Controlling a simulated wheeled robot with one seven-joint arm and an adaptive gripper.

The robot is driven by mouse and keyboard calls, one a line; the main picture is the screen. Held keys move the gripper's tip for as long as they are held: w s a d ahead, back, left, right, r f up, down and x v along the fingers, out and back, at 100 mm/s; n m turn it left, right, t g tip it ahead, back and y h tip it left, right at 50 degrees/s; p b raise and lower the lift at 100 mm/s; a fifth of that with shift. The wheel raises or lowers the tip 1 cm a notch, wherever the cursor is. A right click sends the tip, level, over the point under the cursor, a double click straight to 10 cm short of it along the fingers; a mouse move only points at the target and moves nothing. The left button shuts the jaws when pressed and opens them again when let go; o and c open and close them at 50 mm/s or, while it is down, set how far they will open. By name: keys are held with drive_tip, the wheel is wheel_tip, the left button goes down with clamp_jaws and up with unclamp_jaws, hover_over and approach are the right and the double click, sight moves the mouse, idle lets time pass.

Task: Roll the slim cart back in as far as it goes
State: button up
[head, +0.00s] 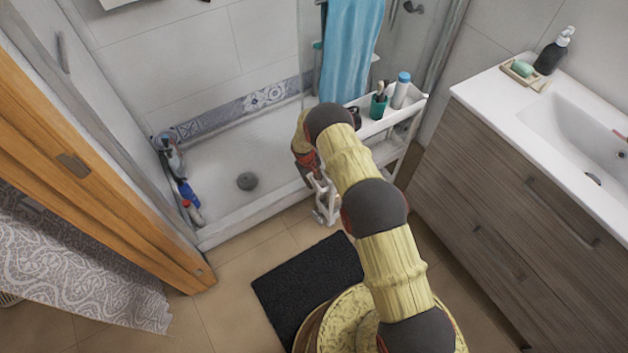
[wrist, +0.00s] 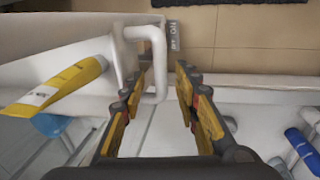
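The slim white cart (head: 416,105) stands between the shower and the vanity, with toiletries on its top tray. Its front end is partly hidden behind my arm. In the wrist view the cart's white handle (wrist: 158,62) sticks out from its end panel as a bent bar. My gripper (wrist: 164,68) is open at the handle, with the bar between its two fingers. The left finger seems to reach inside the loop, and a gap shows between the bar and the right finger. In the head view my gripper (head: 318,180) is low by the cart's front, small and partly hidden.
The shower tray (head: 225,160) with its raised rim lies left of the cart. The wood-fronted vanity (head: 510,190) stands to the right. A black mat (head: 305,285) lies on the tiled floor. A green cup (head: 378,106) and white bottle (head: 401,90) stand on the cart.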

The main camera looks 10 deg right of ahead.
drive_tip(key=shift+c, duration=1)
clamp_jaws()
